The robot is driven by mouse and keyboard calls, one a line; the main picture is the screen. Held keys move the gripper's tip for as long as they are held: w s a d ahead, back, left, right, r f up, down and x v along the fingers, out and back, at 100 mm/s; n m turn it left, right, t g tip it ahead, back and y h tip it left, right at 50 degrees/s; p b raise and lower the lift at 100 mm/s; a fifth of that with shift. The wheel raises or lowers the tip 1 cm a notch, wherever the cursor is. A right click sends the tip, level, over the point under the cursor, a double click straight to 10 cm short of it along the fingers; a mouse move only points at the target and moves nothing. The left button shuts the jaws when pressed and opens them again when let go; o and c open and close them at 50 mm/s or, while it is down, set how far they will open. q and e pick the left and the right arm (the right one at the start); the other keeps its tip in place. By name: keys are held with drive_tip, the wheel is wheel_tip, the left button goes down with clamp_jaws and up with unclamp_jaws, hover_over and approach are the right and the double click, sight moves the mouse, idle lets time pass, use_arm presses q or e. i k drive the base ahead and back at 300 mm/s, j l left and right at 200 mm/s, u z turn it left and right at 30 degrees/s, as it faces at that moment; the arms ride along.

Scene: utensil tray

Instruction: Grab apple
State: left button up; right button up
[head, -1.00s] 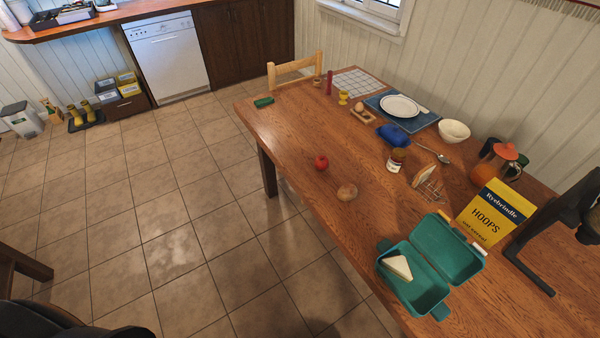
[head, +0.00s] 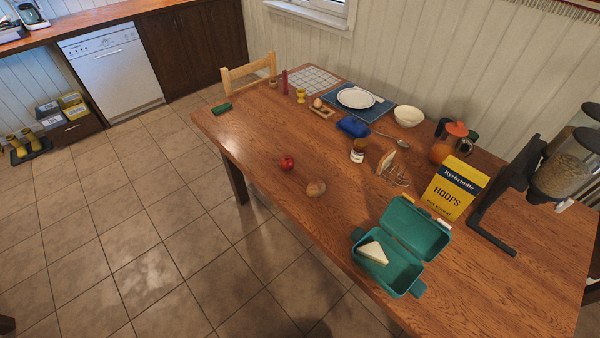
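A small red apple (head: 286,162) sits on the wooden table (head: 255,150), close to the table's long left edge. Neither of my grippers shows in the head view.
An open teal lunchbox (head: 403,272) with a sandwich wedge stands near the front edge. A yellow cereal box (head: 453,188), a dark cereal dispenser (head: 515,190), a jar (head: 358,152) and a plate (head: 356,98) are farther right or back. Tiled floor (head: 130,220) left of the table is clear.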

sight(287, 162)
drive_tip(key=j, duration=1)
drive_tip(key=i+j+u, duration=0.1)
drive_tip(key=j, duration=0.85)
